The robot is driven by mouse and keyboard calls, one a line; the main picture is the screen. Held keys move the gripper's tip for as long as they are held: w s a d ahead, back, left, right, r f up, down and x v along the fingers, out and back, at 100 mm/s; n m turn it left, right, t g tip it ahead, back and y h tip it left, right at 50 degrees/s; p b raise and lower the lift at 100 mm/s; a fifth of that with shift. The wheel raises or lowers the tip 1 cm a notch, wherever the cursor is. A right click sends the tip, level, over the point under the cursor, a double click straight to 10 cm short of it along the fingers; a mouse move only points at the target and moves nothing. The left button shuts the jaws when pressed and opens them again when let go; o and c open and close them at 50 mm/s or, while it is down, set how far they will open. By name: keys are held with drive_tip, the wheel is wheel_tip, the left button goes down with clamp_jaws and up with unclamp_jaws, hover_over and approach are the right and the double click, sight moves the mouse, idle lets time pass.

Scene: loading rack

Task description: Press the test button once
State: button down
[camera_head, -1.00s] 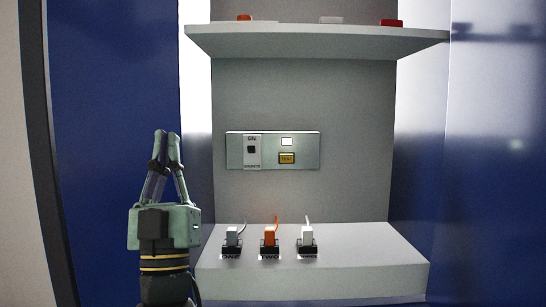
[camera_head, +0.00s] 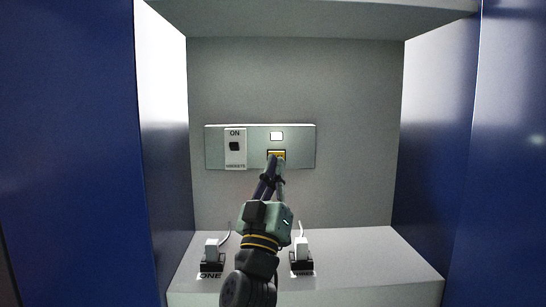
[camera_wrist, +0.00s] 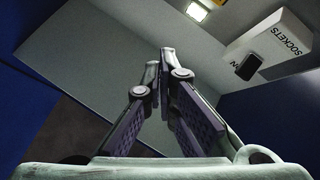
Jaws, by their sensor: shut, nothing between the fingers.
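The yellow test button (camera_head: 277,153) sits on the grey panel (camera_head: 300,148) on the back wall, below a small white lamp (camera_head: 276,136). My gripper (camera_head: 275,161) is shut and empty. Its fingertips overlap the lower part of the button in the head view; I cannot tell whether they touch it. The lamp (camera_wrist: 197,11) looks bright in that view.
A black switch (camera_head: 234,147) marked ON and SOCKETS is left of the button. Below, a plug labelled ONE (camera_head: 211,250) and another white plug (camera_head: 301,249) stand on the ledge (camera_head: 375,262). My arm covers the ledge between them. A shelf (camera_head: 300,15) overhangs above.

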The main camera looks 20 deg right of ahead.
sight(277, 156)
drive_tip(key=w+d, duration=0.2)
drive_tip(key=w, duration=0.6)
drive_tip(key=shift+w+d, duration=0.15)
drive_tip(key=shift+w, duration=0.05)
idle(1.6)
drive_tip(key=shift+w+d, duration=0.15)
drive_tip(key=shift+w, duration=0.25)
drive_tip(key=shift+w+d+r, duration=0.1)
drive_tip(key=shift+w+r, duration=0.05)
drive_tip(key=shift+w, duration=0.3)
idle(1.2)
drive_tip(key=shift+s+f, duration=0.45)
drive_tip(key=shift+f, duration=0.2)
